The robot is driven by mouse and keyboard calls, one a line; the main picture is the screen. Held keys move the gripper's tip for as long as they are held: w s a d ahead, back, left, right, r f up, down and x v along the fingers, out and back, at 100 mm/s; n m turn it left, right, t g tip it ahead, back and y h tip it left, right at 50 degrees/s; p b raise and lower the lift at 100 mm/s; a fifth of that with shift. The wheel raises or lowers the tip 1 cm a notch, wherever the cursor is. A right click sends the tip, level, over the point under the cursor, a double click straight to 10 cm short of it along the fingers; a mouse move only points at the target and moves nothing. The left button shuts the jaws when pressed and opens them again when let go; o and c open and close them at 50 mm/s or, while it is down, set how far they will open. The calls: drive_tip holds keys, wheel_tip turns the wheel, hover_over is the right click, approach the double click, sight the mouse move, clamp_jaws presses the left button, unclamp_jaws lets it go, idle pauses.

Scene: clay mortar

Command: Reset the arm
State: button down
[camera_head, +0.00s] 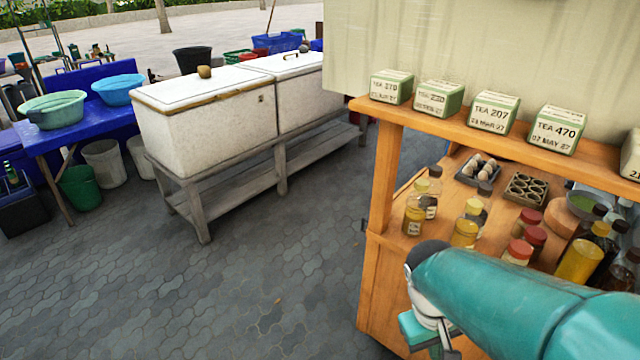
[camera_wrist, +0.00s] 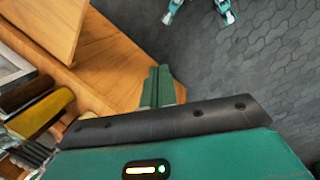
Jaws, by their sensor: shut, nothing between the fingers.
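My gripper (camera_wrist: 158,86) shows in the wrist view as two green fingers lying side by side. It is shut and holds nothing. The fingers appear in front of the wooden stall counter (camera_wrist: 100,70), near its edge with the grey paving. I cannot tell whether they touch the wood. In the head view my teal arm reaches across the lower right, in front of the wooden stall (camera_head: 385,260). My fingertips cannot be made out there.
Tea boxes (camera_head: 493,112) line the stall's upper shelf. Bottles (camera_head: 466,232) and red-capped jars (camera_head: 518,252) crowd the counter, close to my arm. Two white chests (camera_head: 210,115) stand on a wooden frame. The paved floor (camera_head: 270,280) at centre and lower left is clear.

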drive_tip(key=a+r+m+t+y, duration=0.1)
drive_tip(key=a+r+t, duration=0.1)
drive_tip(key=r, duration=0.4)
drive_tip(key=s+a+r+m+t+y, duration=0.1)
drive_tip(key=a+r+t, duration=0.2)
drive_tip(key=r, duration=0.3)
drive_tip(key=shift+a+t+y, duration=0.15)
drive_tip(key=shift+t+y, duration=0.15)
drive_tip(key=shift+t, duration=0.4)
drive_tip(key=shift+s, duration=0.2)
